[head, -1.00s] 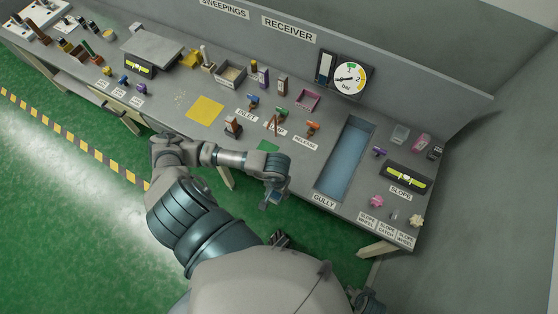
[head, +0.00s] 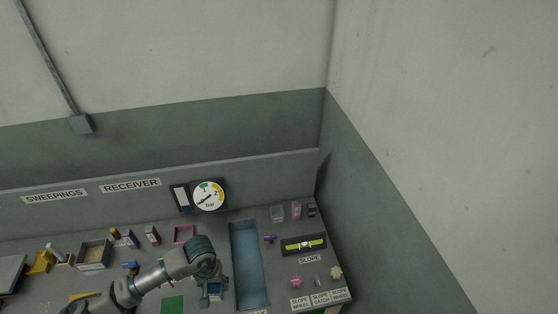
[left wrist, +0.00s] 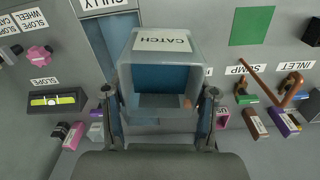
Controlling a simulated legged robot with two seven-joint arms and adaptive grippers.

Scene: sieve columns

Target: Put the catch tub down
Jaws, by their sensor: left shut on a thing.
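The catch tub (left wrist: 160,75) is a grey-blue open box with a white CATCH label, held between the two fingers of my left gripper (left wrist: 158,108). In the head view my left gripper (head: 213,282) hangs over the bench, and the tub (head: 213,292) shows small and partly hidden below it. It is close to the left edge of the blue gully trough (head: 250,265). In the left wrist view the tub covers part of the gully (left wrist: 103,38). I cannot tell whether the tub touches the bench. My right gripper is out of view.
A green square (head: 172,304) lies flat left of the gully. A pressure gauge (head: 209,196) stands behind. A slope level (head: 303,244) and small parts are to the right. In the left wrist view, a brown stand (left wrist: 277,88) and coloured valves are beside the tub.

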